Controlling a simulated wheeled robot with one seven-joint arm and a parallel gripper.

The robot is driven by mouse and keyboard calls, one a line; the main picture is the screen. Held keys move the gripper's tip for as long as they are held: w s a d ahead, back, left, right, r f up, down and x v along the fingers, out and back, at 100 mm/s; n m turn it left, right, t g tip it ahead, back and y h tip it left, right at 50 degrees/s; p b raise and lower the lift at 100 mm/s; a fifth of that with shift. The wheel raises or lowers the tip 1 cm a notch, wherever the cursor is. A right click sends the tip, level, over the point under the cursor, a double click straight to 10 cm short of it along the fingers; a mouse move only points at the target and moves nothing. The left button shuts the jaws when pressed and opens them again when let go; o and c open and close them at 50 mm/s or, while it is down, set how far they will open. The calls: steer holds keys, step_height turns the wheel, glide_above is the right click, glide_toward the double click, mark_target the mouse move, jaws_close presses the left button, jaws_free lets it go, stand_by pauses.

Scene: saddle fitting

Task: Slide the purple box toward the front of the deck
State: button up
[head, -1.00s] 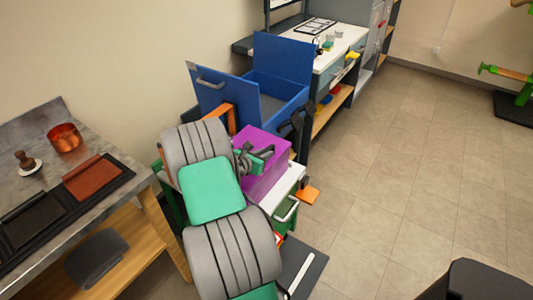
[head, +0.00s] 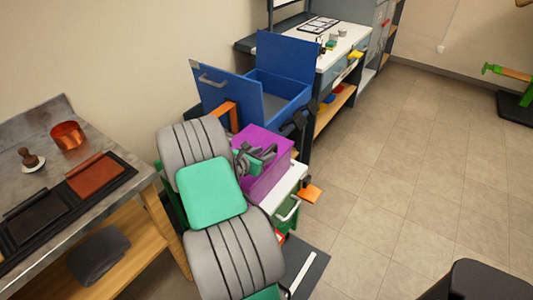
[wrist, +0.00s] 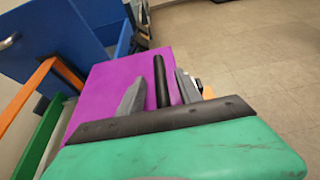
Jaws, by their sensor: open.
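The purple box (head: 266,147) sits on a white-topped deck (head: 284,190) of a green cart, in the middle of the head view. In the wrist view the purple box (wrist: 108,78) fills the area just beyond my gripper. My gripper (head: 262,160) is over the box's near side, with its fingers apart. In the wrist view my gripper (wrist: 160,85) shows two grey fingers with a dark bar on the box top between them. I cannot tell whether the fingers touch the box. My arm hides the near part of the deck.
A blue open bin (head: 283,90) with raised panels stands behind the box. An orange bar (head: 222,114) rises at the box's left. A grey workbench (head: 92,150) with trays and a copper pot (head: 67,135) is at left.

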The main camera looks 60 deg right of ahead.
steer(key=v, duration=0.5)
steer(key=shift+a+r, duration=0.15)
steer(key=shift+a, duration=0.2)
